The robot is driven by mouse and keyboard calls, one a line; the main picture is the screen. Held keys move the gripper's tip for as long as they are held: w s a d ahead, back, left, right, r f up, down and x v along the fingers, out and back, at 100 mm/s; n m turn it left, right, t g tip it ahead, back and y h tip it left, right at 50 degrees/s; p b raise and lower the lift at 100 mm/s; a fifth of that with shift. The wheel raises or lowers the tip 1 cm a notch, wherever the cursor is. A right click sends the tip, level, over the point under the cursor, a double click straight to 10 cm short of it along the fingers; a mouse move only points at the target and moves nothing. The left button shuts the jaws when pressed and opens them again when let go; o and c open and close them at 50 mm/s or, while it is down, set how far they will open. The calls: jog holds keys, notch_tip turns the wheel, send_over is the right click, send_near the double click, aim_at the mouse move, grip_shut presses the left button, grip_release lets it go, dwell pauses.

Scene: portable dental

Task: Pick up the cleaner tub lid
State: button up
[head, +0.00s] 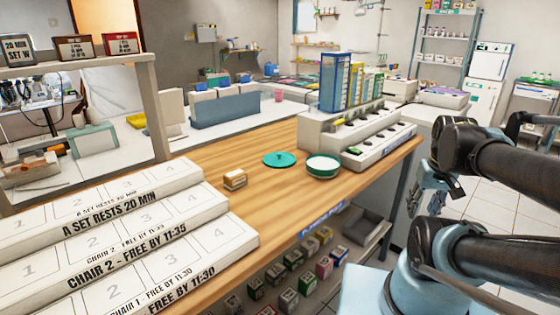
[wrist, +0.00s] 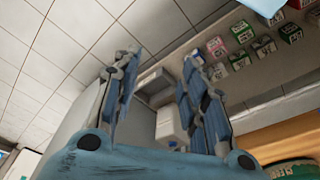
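The cleaner tub lid appears to be the flat teal disc (head: 280,159) lying on the wooden counter in the head view. Just right of it stands a round green tub (head: 323,168) with a white top; the two are apart. My gripper (head: 424,197) is off the counter's right side, well away from the disc. In the wrist view my gripper (wrist: 162,72) has its two fingers spread with nothing held between them.
A stepped white rack (head: 360,135) with upright boxes stands behind the tub. A small brown-and-white block (head: 235,179) lies left of the disc. Stepped white trays (head: 130,240) fill the counter's left. Several small boxes (head: 290,263) sit below the counter. The wood before the disc is clear.

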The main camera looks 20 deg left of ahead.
jog(key=w+a+r+n, duration=0.6)
jog(key=w+a+r, duration=0.1)
jog(key=a+r, duration=0.15)
notch_tip(320, 180, up, 14)
jog(key=n+g+y, duration=0.1)
jog(key=n+g, duration=0.2)
jog(key=n, duration=1.5)
send_over(279, 157)
jog(key=w+d, duration=0.2)
jog(key=f, duration=0.5)
jog(key=s+a+f, duration=0.1)
jog(key=f, duration=1.1)
jog(key=shift+s+a, duration=0.15)
jog(key=shift+a, duration=0.2)
jog(key=shift+r, duration=0.1)
jog(key=c, duration=0.8)
